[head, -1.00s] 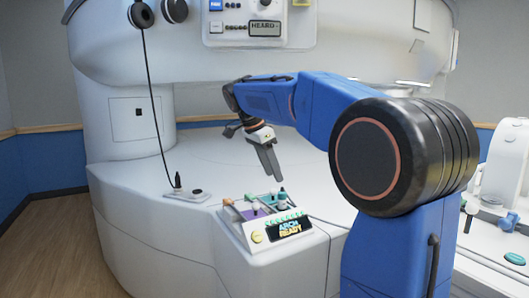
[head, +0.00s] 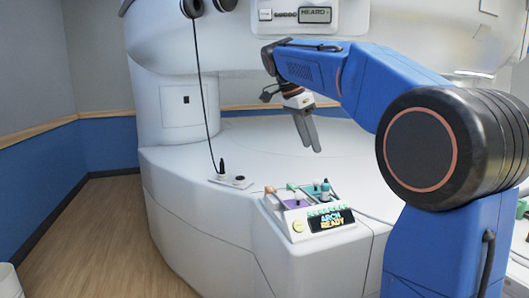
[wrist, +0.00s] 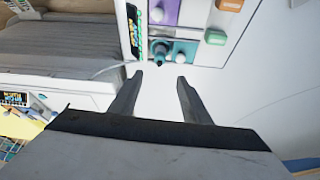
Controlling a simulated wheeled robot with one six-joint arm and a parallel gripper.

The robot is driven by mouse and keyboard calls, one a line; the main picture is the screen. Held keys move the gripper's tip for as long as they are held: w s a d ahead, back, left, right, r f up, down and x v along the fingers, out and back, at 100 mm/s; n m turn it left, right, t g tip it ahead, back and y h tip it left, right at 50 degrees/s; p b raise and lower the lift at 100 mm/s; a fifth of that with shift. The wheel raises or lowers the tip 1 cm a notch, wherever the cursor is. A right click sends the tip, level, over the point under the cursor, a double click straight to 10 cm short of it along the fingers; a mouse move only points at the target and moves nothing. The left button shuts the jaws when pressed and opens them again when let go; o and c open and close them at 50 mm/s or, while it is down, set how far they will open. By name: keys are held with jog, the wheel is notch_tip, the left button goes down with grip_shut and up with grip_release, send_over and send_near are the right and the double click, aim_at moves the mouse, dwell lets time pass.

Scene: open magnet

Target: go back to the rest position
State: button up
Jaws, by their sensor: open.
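My gripper (head: 308,133) hangs at the end of my blue arm, pointing down above the white magnet base (head: 190,167). Its fingers are apart and nothing is between them in the wrist view (wrist: 158,95). A small control box (head: 297,227) with coloured levers and a lit "ARCH READY" display sits on the front of the base, below the gripper in the head view. In the wrist view the box (wrist: 190,48) is beyond the fingertips, apart from them.
A small plate with a black knob (head: 231,181) lies left of the control box, under a hanging black cable (head: 203,90). A white rounded object (head: 8,278) stands at the lower left edge.

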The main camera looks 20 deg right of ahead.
jog(key=s+a+f+n+t+y, duration=0.1)
jog(key=s+a+f+n, duration=0.2)
jog(key=s+f+n, duration=0.3)
jog(key=s+a+f+n+t+y, duration=0.2)
jog(key=s+f+n, duration=0.4)
jog(key=s+f, duration=0.8)
jog(key=s+a+f+n+t+y, duration=0.1)
jog(key=s+a+f+n, duration=0.3)
jog(key=s+f, duration=0.6)
jog(key=shift+s+f+n+t, duration=0.3)
jog(key=shift+n+t, duration=0.2)
jog(key=shift+n, duration=0.7)
jog(key=shift+a, duration=0.1)
